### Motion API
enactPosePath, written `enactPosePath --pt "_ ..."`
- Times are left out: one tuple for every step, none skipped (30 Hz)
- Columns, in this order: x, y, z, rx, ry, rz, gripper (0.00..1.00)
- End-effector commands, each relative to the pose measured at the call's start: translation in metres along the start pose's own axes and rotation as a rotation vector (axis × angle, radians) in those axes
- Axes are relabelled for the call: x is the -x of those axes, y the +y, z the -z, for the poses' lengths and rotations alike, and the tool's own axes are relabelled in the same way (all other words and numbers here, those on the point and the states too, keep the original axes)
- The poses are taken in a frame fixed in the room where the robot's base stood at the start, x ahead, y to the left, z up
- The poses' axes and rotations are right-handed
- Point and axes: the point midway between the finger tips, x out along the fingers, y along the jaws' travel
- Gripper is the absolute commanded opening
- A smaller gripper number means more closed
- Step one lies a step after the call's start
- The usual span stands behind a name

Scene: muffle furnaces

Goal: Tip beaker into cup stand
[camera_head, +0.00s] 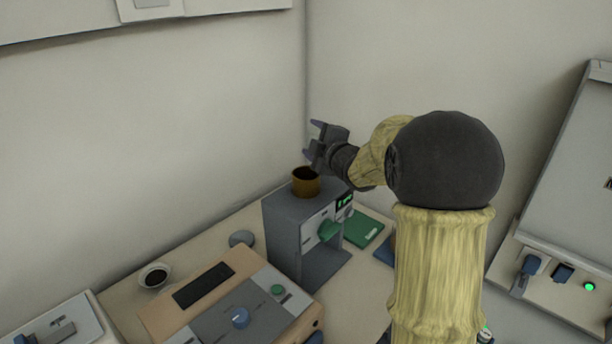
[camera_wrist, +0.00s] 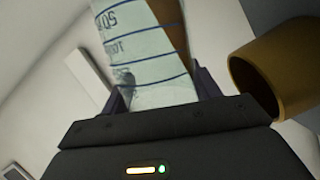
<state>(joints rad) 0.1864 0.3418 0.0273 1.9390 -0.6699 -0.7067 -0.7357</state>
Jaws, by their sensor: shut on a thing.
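A clear beaker (camera_wrist: 150,55) with dark graduation lines and printed numbers is between the fingers of my gripper (camera_head: 311,138). It shows in the wrist view, tilted, with something brown along its right side. My gripper is shut on it. In the head view I cannot make out the beaker at the fingers. A brown, open round cup-like holder (camera_head: 306,185) sits on top of a grey machine (camera_head: 288,228), just below my gripper. In the wrist view this holder (camera_wrist: 285,78) is right of the beaker, apart from it. I cannot tell which part is the cup stand.
A small dark-filled bowl (camera_head: 155,276) is at left, and a green packet (camera_head: 364,230) lies to the right. Walls meet in a corner behind. A panel with sockets (camera_head: 560,275) is at far right.

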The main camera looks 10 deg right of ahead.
Motion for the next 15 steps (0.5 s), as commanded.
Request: enactPosePath --pt "0.0 -0.0004 0.0002 0.005 0.001 -0.003 0.19" --pt "0.0 -0.0003 0.0003 0.007 0.001 -0.004 0.19" --pt "0.0 -0.0002 0.0005 0.01 0.001 -0.005 0.19" --pt "0.0001 -0.0001 0.0006 0.013 0.001 -0.006 0.19" --pt "0.0001 0.0 0.0007 0.015 0.001 -0.007 0.19" --pt "0.0002 0.0001 0.0009 0.018 0.001 -0.008 0.19" --pt "0.0002 0.0001 0.0009 0.02 0.001 -0.008 0.19" --pt "0.0002 0.0002 0.001 0.023 0.001 -0.009 0.19" --pt "0.0003 0.0003 0.0011 0.026 0.001 -0.01 0.19" --pt "0.0003 0.0003 0.0012 0.028 0.001 -0.011 0.19" --pt "0.0003 0.0003 0.0012 0.031 0.001 -0.012 0.19" --pt "0.0004 0.0004 0.0013 0.034 0.001 -0.013 0.19" --pt "0.0004 0.0006 0.0014 0.035 0.001 -0.013 0.19" --pt "0.0005 0.0008 0.0015 0.037 0.001 -0.013 0.19" --pt "0.0005 0.001 0.0015 0.038 0.0 -0.014 0.19"
